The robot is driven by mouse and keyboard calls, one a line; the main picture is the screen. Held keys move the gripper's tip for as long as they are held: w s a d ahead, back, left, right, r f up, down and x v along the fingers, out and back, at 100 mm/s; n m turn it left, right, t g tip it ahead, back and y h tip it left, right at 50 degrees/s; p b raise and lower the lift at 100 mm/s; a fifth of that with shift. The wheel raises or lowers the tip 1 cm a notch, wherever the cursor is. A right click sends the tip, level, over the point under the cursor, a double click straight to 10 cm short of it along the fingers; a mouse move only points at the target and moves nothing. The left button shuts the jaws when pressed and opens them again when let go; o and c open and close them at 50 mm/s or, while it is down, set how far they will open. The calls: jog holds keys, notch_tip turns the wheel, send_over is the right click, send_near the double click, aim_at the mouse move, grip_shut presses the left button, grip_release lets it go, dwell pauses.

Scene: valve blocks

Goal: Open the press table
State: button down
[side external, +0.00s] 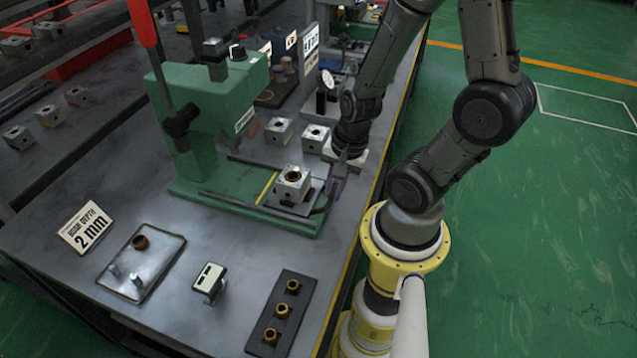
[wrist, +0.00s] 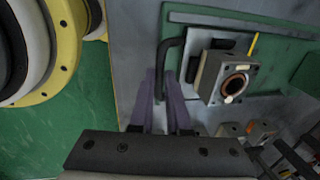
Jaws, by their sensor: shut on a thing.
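The green press (side external: 215,105) stands on the steel bench. Its press table (side external: 283,203) is a small dark plate low on the green base, and a grey valve block (side external: 293,184) with a bored top sits on it. In the wrist view the block (wrist: 212,75) lies right of my fingers. A dark bent handle (side external: 325,198) runs at the table's near right side; it also shows in the wrist view (wrist: 166,55). My gripper (side external: 340,178) is shut on this handle, its purple fingers (wrist: 165,95) at either side of the bar.
More valve blocks (side external: 279,131) stand behind on the bench. In front are a tray with a bushing (side external: 142,268), a "2 mm" sign (side external: 87,226), a small display box (side external: 209,281) and a dark strip with bushings (side external: 282,308). The red-handled press lever (side external: 142,22) rises at left.

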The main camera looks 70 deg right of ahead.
jog(key=shift+d+r, duration=0.1)
jog(key=c, duration=0.9)
grip_release()
jog(key=s+r, duration=0.1)
jog(key=r, duration=0.8)
jog(key=s+r, duration=0.1)
jog(key=r, duration=0.3)
jog(key=shift+s+r, duration=0.25)
jog(key=shift+s, duration=0.05)
jog(key=a+r+n+t, duration=0.1)
jog(key=a+r+n, duration=0.1)
jog(key=n, duration=0.4)
jog(key=w+a+r+n+t, duration=0.1)
jog(key=a+r+n, duration=0.1)
jog(key=n, duration=0.4)
jog(key=w+a+r+n+t, duration=0.1)
jog(key=a+r+n, duration=0.1)
jog(key=n, duration=0.4)
jog(key=shift+w+r+t, duration=0.25)
jog(key=shift+r+t, duration=0.05)
jog(key=shift+r, duration=0.3)
